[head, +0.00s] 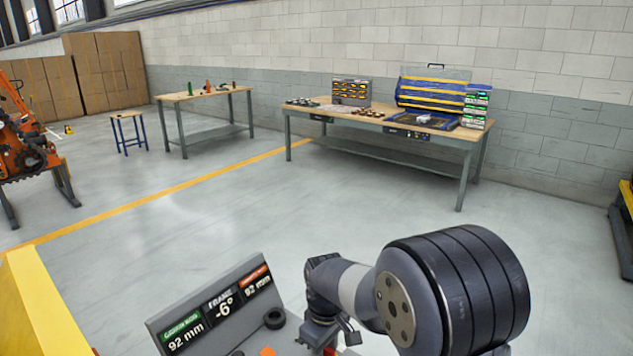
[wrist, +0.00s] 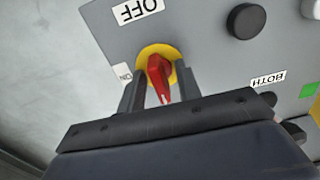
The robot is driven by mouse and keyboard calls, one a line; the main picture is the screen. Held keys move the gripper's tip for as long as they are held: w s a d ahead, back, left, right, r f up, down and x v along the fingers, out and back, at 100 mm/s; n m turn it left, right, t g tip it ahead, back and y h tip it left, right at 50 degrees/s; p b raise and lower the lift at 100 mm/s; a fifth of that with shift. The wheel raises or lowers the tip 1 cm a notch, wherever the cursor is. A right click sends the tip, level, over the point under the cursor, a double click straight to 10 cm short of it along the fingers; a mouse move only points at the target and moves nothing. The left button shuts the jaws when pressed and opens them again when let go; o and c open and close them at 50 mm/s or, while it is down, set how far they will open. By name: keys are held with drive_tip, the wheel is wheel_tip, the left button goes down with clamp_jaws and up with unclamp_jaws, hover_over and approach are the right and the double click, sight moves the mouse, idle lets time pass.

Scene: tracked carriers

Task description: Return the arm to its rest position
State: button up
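My arm reaches over a grey control console (head: 215,305) at the bottom of the head view. In the wrist view my gripper (wrist: 158,72) is at the console face (wrist: 205,45), its two dark fingers apart on either side of a red rotary switch handle (wrist: 160,80). A gap seems to show beside the handle, so the fingers do not look closed on it. The handle sits on a yellow disc, between an OFF label (wrist: 138,10) and my gripper body. In the head view my gripper (head: 328,342) is small and partly cut off by the frame's bottom edge.
A yellow surface (head: 35,305) stands at the lower left. A loaded workbench (head: 380,125), a smaller table (head: 200,95) and a stool (head: 127,115) are farther back. The floor between is clear.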

drive_tip(key=m, duration=0.4)
drive_tip(key=shift+r+m, duration=0.25)
drive_tip(key=shift+m, duration=0.15)
drive_tip(key=m, duration=0.5)
drive_tip(key=shift+m, duration=0.3)
